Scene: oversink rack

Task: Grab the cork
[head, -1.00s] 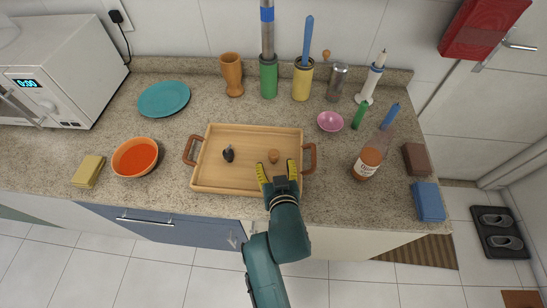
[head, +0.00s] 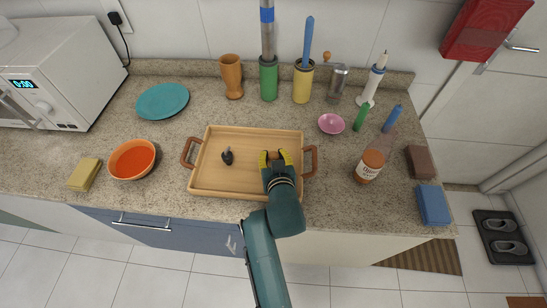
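The cork (head: 274,154) is a small brown piece in the right half of the wooden tray (head: 226,180). It is partly hidden by my gripper (head: 275,156). The gripper's two yellow-tipped fingers are spread, one on the left and one on the right of the cork. They look low over the tray floor. I cannot tell whether either finger touches the cork.
A small dark object (head: 228,156) lies in the tray's left half. An orange bowl (head: 133,159) stands to the left of the tray and a sauce bottle (head: 370,162) to the right. A pink bowl (head: 331,124) is behind right. The counter in front is narrow.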

